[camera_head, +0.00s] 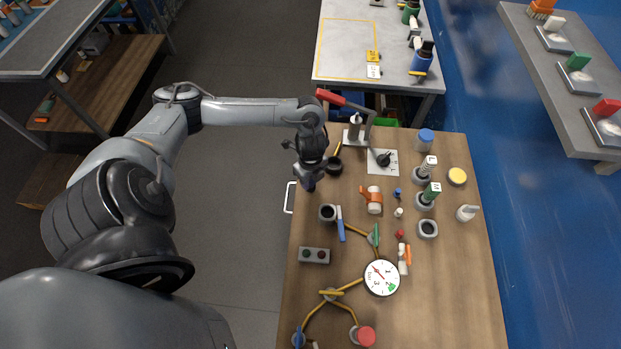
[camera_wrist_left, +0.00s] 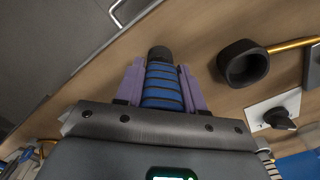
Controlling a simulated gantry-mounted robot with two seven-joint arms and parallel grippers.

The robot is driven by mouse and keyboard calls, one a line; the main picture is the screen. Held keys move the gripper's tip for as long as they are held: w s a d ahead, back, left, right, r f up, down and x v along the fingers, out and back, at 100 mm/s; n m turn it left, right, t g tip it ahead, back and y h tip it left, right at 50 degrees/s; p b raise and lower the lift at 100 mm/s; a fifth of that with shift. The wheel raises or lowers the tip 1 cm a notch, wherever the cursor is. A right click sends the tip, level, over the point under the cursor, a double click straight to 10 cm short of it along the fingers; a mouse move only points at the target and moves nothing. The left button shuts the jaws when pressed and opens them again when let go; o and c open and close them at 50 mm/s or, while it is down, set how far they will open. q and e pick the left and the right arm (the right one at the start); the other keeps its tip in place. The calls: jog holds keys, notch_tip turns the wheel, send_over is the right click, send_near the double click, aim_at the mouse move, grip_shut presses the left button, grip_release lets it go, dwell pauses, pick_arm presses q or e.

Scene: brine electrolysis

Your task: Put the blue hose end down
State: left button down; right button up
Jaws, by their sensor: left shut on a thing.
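In the left wrist view, the blue hose end (camera_wrist_left: 163,85), ribbed with dark bands and a dark round tip, sits between the purple fingers of my left gripper (camera_wrist_left: 161,82). The fingers are shut on it from both sides. In the head view, my left gripper (camera_head: 309,182) is over the left edge of the wooden table (camera_head: 440,300), pointing down. The hose end is mostly hidden there by the gripper. Whether its tip touches the table I cannot tell. My right gripper is not in view.
A black ring holder (camera_head: 334,166) on a brass rod stands close by; it also shows in the wrist view (camera_wrist_left: 243,64). A black knob on a white plate (camera_head: 383,170), a red-handled lever (camera_head: 343,101), a dial gauge (camera_head: 382,278) and an orange-strapped white cylinder (camera_head: 374,206) stand around.

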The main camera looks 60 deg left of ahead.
pick_arm(q)
jog(key=shift+f, duration=0.15)
jog(key=c, duration=0.7)
grip_release()
